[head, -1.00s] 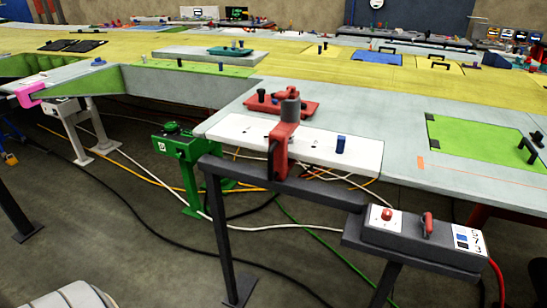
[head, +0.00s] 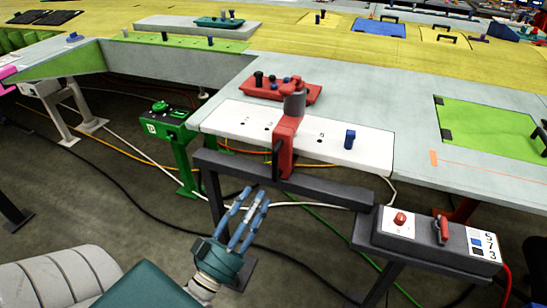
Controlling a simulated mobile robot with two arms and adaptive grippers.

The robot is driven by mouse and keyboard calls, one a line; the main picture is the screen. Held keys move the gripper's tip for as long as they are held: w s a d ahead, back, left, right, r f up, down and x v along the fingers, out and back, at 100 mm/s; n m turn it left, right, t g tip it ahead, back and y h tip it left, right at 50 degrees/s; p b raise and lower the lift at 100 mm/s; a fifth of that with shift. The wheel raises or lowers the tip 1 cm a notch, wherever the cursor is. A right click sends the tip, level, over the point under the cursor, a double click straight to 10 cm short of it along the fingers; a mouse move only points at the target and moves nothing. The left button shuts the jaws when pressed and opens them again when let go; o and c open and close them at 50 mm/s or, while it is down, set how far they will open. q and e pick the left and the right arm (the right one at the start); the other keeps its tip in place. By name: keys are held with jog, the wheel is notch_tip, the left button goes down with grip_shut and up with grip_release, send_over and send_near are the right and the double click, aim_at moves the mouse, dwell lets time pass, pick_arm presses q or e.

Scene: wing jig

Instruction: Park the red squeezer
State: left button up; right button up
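The red squeezer (head: 286,143) is a red C-shaped tool with a grey cylinder on top. It stands upright at the front edge of the white strip (head: 347,151), its lower body hanging in front of the edge by the dark rail. My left gripper (head: 255,196) is below and left of it in the picture, apart from it, with blue fingers pointing up. The fingers are spread and nothing shows between them. My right gripper is not in view.
A dark rail (head: 330,190) runs below the strip. A grey control box (head: 430,240) with a red knob and red lever stands at the right. A blue peg (head: 350,139) stands on the strip. A red tray (head: 303,93) lies behind. A green stand (head: 170,130) is left.

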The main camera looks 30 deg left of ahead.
aim_at(275, 168)
pick_arm(q)
jog(key=p+x, duration=0.1)
jog(key=x, duration=0.4)
jog(key=p+x, duration=0.2)
jog(key=x, duration=0.3)
jog(key=shift+d+r, duration=0.1)
jog(key=shift+r, duration=0.15)
jog(key=shift+w+r+p, duration=0.1)
jog(key=shift+w+p, duration=0.1)
jog(key=shift+p, duration=0.1)
grip_shut()
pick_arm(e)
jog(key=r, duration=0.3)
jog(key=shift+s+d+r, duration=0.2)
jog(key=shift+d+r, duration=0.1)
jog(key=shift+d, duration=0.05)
